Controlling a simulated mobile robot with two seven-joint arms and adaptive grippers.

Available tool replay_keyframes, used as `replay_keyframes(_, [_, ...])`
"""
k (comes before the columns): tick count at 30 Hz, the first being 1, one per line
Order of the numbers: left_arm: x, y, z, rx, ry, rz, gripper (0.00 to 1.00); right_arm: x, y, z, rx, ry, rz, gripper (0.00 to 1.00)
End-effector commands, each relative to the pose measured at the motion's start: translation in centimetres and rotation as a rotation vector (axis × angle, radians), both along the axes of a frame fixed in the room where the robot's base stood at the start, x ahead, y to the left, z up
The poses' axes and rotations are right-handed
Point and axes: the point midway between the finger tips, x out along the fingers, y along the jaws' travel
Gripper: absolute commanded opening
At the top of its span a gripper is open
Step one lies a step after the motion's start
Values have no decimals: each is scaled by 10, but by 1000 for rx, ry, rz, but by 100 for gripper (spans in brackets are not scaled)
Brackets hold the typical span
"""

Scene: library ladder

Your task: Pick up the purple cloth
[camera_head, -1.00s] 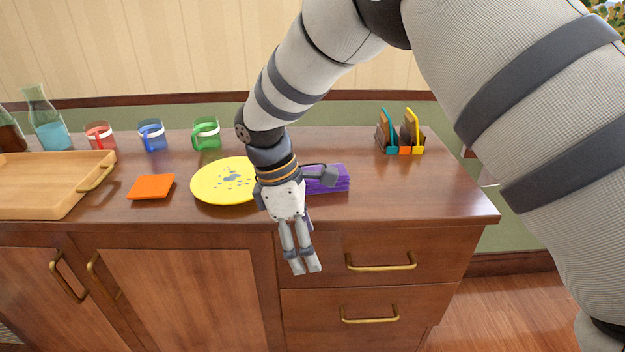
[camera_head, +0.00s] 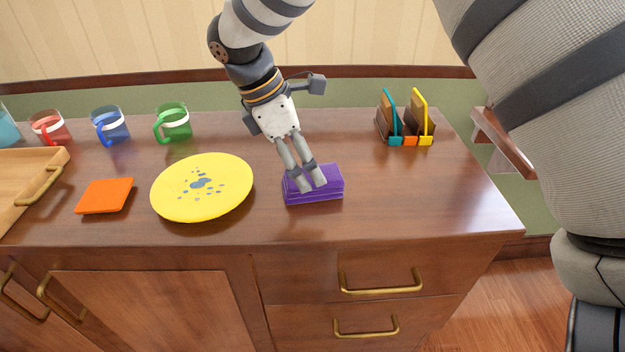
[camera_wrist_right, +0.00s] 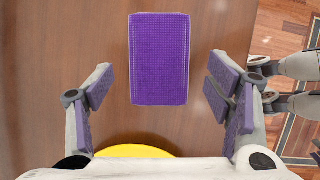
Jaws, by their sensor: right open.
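The purple cloth (camera_head: 325,184) is a folded, stacked block on the wooden counter, right of the yellow plate. My right gripper (camera_head: 313,187) is over it in the head view, its fingers pointing down and covering part of its top. In the right wrist view the cloth (camera_wrist_right: 159,60) lies ahead, between the lines of the two spread fingers. The right gripper (camera_wrist_right: 158,90) is open and empty, with a gap on each side of the cloth.
The yellow plate (camera_head: 203,187) lies close to the cloth's left. An orange square (camera_head: 105,196), a wooden tray (camera_head: 18,203) and several mugs are farther left. A small card holder (camera_head: 404,125) stands at the back right. The counter right of the cloth is clear.

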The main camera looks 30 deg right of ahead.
Motion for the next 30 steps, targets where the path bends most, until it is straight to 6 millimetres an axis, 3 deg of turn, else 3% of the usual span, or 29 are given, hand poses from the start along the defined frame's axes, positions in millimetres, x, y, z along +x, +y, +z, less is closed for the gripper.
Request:
replay_keyframes(3, [2,0,2,0,-7,0,40,-5,-8,-22,0,3,0,73])
replay_keyframes(7, [2,0,2,0,-7,0,40,-6,-13,-35,1,0,0,73])
replay_keyframes(30, [4,0,3,0,-13,0,40,-6,-13,-40,0,-2,-1,73])
